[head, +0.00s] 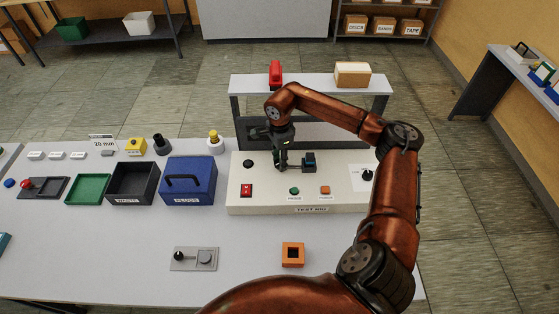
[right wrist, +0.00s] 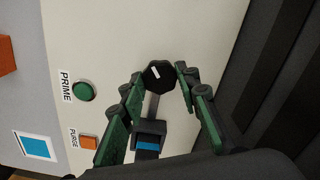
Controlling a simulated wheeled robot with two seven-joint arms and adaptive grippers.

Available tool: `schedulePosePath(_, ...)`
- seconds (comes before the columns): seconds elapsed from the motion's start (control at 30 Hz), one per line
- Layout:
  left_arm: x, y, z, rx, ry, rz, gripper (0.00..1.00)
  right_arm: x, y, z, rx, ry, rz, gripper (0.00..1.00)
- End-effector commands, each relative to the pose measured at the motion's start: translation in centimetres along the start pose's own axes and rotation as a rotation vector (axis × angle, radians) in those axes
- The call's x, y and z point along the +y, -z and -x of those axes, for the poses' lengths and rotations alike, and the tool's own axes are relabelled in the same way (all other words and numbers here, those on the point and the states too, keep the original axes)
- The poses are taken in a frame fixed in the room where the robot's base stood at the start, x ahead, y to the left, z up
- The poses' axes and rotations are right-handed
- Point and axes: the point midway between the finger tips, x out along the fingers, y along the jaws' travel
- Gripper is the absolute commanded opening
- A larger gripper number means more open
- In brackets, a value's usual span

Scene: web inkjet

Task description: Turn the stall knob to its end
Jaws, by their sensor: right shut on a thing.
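On the cream TEST RIG panel (head: 250,202), my right gripper (head: 281,166) points down at the back middle. In the right wrist view a black many-sided knob (right wrist: 157,77) with a short white mark sits between its fingertips (right wrist: 161,72). The gripper is shut on this knob, one green-padded finger on each side. In the head view the gripper hides most of the knob. No stall label is readable. My left gripper is not in view.
Close beside the gripper is a black block with a blue stripe (head: 310,159) on a grey bar. The green PRIME button (head: 294,191), orange PURGE button (head: 325,190) and red switch (head: 246,190) lie in front. A shelf (head: 310,83) stands behind. A blue box (head: 188,185) stands left.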

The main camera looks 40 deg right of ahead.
Motion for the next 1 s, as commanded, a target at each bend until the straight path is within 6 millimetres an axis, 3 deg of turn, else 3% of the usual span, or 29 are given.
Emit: schedulePosePath(1.0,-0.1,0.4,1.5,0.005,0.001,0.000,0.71,-0.3,-0.1,0.4,-0.007,0.007,-0.965,0.06)
